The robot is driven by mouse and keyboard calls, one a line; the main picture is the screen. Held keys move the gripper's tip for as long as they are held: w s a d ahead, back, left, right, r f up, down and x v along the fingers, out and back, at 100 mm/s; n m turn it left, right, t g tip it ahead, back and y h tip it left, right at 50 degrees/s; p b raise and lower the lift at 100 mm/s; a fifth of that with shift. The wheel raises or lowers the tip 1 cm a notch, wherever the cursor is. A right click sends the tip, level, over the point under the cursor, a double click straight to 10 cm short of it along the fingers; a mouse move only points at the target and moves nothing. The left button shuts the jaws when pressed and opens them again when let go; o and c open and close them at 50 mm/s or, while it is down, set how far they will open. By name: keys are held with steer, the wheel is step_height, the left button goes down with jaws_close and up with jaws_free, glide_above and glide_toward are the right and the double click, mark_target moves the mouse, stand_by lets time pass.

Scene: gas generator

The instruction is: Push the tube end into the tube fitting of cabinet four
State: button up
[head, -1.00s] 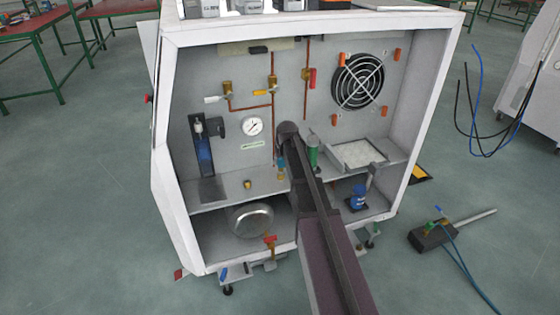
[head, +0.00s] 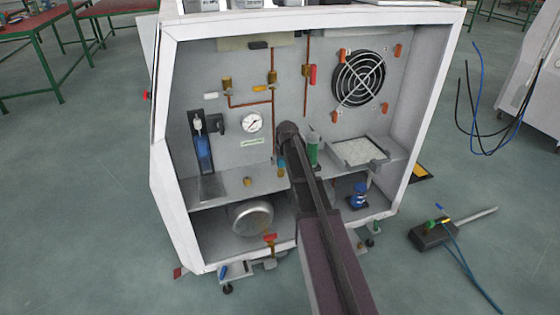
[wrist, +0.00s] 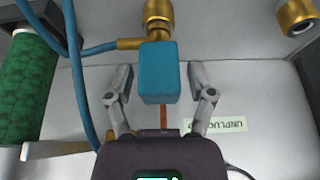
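My gripper (wrist: 160,82) is open, with one finger on each side of a blue block (wrist: 159,72). A narrow gap shows between each finger and the block. The block sits just in front of a brass fitting (wrist: 158,14); whether they are joined I cannot tell. A blue tube (wrist: 77,75) runs down the left and meets the brass side arm beside the fitting. A second brass fitting (wrist: 297,15) is at the upper right. In the head view my arm reaches into the open cabinet (head: 180,180) and hides the fingers. A small blue piece (head: 281,162) shows beside the arm's end.
A gauge (head: 252,123), copper pipes and a fan (head: 359,79) are on the back panel. A shelf (head: 230,187) lies below.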

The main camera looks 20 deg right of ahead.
steer(key=shift+r, duration=0.15)
stand_by(0.3)
step_height(320, 180, up, 7)
steer(key=p, duration=0.7)
steer(key=a, duration=1.4)
steer(key=shift+r+p, duration=0.35)
steer(key=shift+p, duration=0.1)
steer(key=s+f+g, duration=0.2)
steer(key=s+g, duration=0.2)
steer(key=s, duration=2.7)
step_height(320, 180, up, 27)
steer(key=p, duration=2.6)
steer(key=shift+w, duration=0.3)
steer(key=shift+a+f, duration=0.1)
